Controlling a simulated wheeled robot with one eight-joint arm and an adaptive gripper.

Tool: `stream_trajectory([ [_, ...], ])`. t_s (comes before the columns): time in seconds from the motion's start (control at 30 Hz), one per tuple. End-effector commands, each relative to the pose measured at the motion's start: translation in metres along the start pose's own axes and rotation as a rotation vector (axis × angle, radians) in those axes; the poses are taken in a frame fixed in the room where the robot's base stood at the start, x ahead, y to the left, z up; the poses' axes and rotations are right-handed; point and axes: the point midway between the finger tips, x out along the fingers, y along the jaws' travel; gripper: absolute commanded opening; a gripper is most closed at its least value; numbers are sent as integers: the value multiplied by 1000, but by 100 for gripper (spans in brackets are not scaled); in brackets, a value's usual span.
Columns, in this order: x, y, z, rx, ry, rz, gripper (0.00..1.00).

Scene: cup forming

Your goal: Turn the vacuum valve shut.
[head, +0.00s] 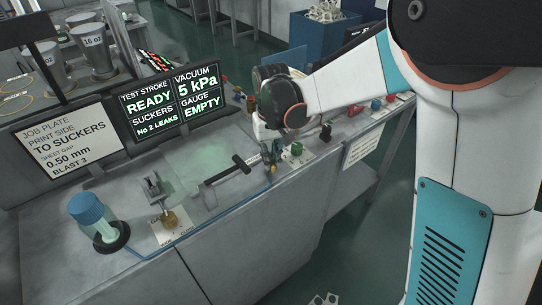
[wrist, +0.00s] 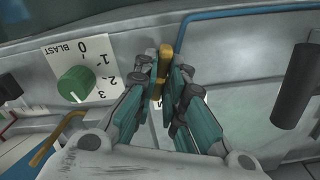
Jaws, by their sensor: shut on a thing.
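The vacuum valve shows as a yellow-brass lever (wrist: 165,52) in the wrist view, standing between my fingertips. My gripper (wrist: 164,72) is shut on this lever, one finger on each side. Its base is mostly hidden by the fingers. In the head view my gripper (head: 271,152) reaches down at the right end of the grey bench, and the valve there is too small and covered to make out clearly. The display (head: 172,103) reads vacuum 5 kPa, suckers No 2 leaks, test stroke ready, gauge empty.
A green blast knob (wrist: 76,85) on a white numbered plate sits left of my fingers. A black handle (wrist: 295,92) stands to the right. A blue hose (head: 205,228) runs along the bench's front. A blue-capped jar (head: 88,212) stands at the left.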

Motion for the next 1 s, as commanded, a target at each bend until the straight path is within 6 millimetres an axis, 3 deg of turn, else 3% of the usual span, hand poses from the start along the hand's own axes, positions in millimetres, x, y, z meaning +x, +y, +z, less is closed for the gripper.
stream_trajectory([
  [0.5, -1, 0, -1, -333, 1, 0, 0],
  [1.0, 0, 0, -1, -395, 1, 0, 0],
])
